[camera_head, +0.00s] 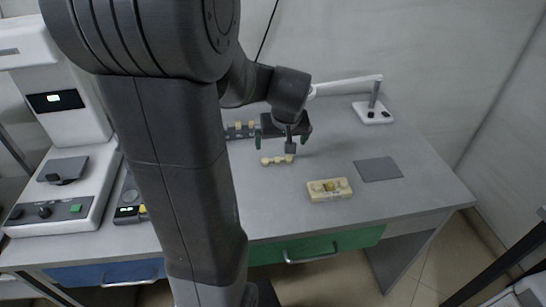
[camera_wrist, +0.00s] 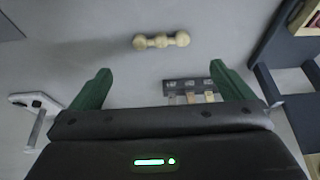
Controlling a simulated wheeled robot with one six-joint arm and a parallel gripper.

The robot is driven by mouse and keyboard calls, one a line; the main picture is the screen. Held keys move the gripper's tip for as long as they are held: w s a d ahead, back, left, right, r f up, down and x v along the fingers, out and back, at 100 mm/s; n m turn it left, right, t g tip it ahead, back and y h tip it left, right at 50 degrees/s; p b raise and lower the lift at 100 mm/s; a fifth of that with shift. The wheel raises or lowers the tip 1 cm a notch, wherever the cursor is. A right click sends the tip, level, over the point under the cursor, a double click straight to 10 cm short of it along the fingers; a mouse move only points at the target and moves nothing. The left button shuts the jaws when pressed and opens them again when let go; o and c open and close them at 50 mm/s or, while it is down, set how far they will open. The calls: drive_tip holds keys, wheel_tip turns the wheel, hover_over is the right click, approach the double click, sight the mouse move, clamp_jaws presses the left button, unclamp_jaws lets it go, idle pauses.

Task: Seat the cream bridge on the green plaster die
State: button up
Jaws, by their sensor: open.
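The cream bridge (camera_head: 277,160) is a short row of rounded lumps lying on the grey table. It also shows in the wrist view (camera_wrist: 161,41), beyond the fingertips and between their lines. My gripper (camera_head: 282,145) is open and empty, its green fingers spread wide. In the head view it is above and just behind the bridge, apart from it; the wrist view also shows both fingers (camera_wrist: 160,69). A pale yellowish block with stubs on top (camera_head: 329,195), apparently the die, sits to the right and nearer. Its green is not clear, and the wrist view does not show it.
A dark rack with pale blanks (camera_head: 239,131) stands behind my gripper and shows in the wrist view (camera_wrist: 193,86). A flat grey mat (camera_head: 378,169) lies right of the block. A white lamp (camera_head: 374,112) is at the back right, a white machine (camera_head: 65,190) at the left.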

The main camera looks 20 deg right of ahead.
sight(277, 159)
drive_tip(key=x, duration=1)
drive_tip(key=shift+w+a+f, duration=0.1)
drive_tip(key=shift+f, duration=0.15)
drive_tip(key=shift+c, duration=0.2)
drive_tip(key=c, duration=0.6)
